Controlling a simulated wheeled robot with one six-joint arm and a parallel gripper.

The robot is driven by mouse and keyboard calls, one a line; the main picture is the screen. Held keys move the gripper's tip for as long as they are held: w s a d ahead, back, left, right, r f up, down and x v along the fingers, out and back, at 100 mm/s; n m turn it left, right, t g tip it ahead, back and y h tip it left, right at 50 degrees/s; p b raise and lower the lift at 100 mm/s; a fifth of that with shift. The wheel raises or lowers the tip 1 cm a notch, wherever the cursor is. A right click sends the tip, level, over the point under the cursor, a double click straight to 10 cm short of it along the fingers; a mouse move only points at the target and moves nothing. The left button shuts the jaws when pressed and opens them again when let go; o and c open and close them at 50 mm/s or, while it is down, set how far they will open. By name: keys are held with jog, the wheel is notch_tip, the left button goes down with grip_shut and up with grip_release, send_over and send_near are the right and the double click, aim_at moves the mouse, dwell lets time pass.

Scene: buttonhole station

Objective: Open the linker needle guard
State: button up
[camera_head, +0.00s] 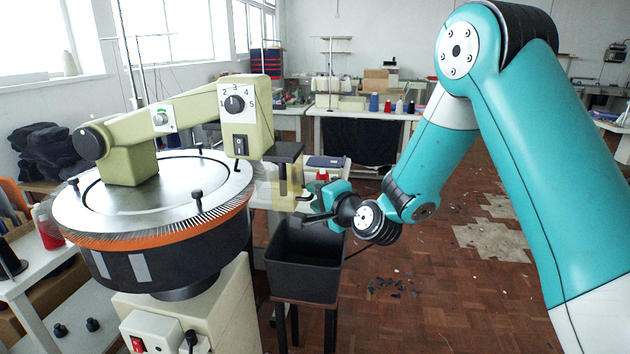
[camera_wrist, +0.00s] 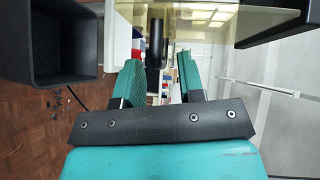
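The linker has a round metal dial (camera_head: 150,190) ringed with needles and an orange band. Its needle guard (camera_head: 284,188) is a yellowish see-through plate below the black block (camera_head: 283,152) of the machine head. The guard also shows at the top of the wrist view (camera_wrist: 185,22). A dark upright rounded bar (camera_wrist: 155,48), seemingly the guard's handle, shows between my fingers in the wrist view. My gripper (camera_head: 312,200) is beside the guard, on its right. In the wrist view my gripper (camera_wrist: 160,70) is open; I cannot tell whether the fingers touch the bar.
A black bin (camera_head: 305,262) on a stand is just below my gripper; it fills the upper left of the wrist view (camera_wrist: 50,78). A control knob (camera_head: 235,104) is on the machine head. Worktables with cones (camera_head: 375,103) stand behind. Floor to the right is mostly clear.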

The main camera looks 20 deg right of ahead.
jog(key=shift+w+a+f, duration=0.1)
jog(key=shift+w+a, duration=0.05)
jog(key=shift+w, duration=0.45)
grip_shut()
jog(key=shift+p, duration=0.3)
